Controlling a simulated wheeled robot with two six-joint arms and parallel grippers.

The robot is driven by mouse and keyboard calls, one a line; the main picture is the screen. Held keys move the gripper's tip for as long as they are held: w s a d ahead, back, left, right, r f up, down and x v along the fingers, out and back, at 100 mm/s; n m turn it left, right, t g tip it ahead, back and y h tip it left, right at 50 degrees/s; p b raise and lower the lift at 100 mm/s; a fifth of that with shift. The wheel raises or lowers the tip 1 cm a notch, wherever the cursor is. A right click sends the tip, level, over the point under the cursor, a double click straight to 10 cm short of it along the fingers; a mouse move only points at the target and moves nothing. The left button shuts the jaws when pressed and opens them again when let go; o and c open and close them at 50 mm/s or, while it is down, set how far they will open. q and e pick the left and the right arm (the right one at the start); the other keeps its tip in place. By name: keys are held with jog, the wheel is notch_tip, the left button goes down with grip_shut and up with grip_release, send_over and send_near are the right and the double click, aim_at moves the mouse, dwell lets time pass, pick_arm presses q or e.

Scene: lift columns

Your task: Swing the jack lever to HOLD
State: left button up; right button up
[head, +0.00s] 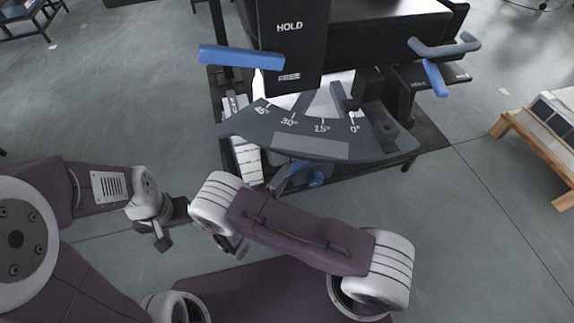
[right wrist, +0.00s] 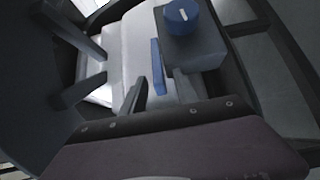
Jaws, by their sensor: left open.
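A blue lever (head: 240,57) sticks out left from a black plate (head: 292,50) marked HOLD above and FREE below. It lies between the two words. A second blue handle (head: 435,78) hangs at the right beside a smaller HOLD label. I cannot tell which is the jack lever. My left gripper (head: 168,224) is open and empty, low at the left, well apart from both. My right gripper's fingers (right wrist: 105,67) show apart with nothing between them in the right wrist view; in the head view they are not clear. A blue bar (right wrist: 158,66) is to their right.
A grey angle scale (head: 310,138) fans out below the plate. A blue part (head: 316,179) shows under it, near my right arm. In the right wrist view a blue knob (right wrist: 182,17) sits on a grey box. A wooden bench (head: 540,150) stands right; floor is free between.

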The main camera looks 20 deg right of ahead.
jog(key=shift+w+d, duration=0.1)
grip_shut()
dwell(1.4)
